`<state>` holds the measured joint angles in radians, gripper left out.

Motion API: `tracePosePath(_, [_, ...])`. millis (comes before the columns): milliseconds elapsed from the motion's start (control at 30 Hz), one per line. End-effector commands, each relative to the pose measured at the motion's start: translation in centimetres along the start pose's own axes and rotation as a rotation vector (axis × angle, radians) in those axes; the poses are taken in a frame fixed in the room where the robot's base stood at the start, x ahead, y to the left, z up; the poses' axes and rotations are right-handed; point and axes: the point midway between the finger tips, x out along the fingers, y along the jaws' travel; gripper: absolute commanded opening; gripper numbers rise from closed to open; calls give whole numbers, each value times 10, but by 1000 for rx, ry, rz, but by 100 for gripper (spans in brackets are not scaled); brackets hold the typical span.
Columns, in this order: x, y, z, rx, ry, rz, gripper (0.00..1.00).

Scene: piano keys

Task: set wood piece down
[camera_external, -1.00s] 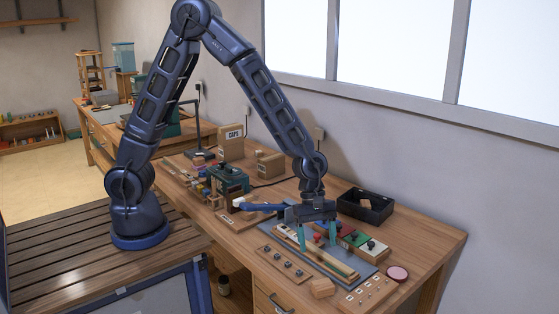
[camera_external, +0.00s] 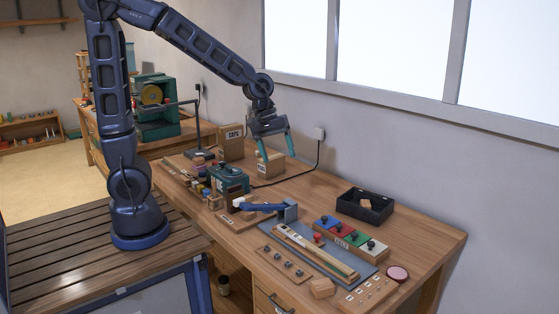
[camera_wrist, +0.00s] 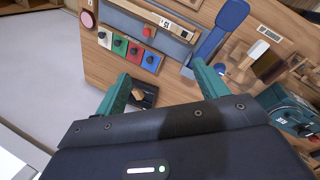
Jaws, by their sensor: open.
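My gripper (camera_external: 277,160) is open and empty, raised over the back of the bench near a small wooden box (camera_external: 270,166). In the wrist view its two teal fingers (camera_wrist: 163,82) stand wide apart with nothing between them. A small wood piece (camera_external: 364,204) lies in the black tray (camera_external: 378,216) at the right; it also shows in the wrist view (camera_wrist: 138,94). Another small wood block (camera_external: 321,287) lies at the bench's front edge. A long wooden holder (camera_external: 326,258) with light key strips lies on the blue-grey mat (camera_external: 364,270).
A blue-handled lever tool (camera_external: 265,208) stands at the mat's left end. A green machine (camera_external: 228,179) and a caps box (camera_external: 231,142) stand left. Bare bench lies before the wall.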

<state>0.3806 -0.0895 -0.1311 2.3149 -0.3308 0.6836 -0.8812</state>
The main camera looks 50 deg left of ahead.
Motion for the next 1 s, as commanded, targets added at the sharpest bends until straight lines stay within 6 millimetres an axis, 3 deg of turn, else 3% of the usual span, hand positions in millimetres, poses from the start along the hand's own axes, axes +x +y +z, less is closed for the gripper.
tracePosePath(33, [-16, -12, -7, 30, 24, 7, 72])
tracePosePath(200, [-61, -54, -25, 159, 95, 1, 72])
tracePosePath(500, [-126, -137, -38, 370, 216, -47, 72])
tracePosePath(800, [-172, -220, -29, 557, 316, -137, 72])
tracePosePath(1000, [-185, -253, -21, 630, 346, -187, 72])
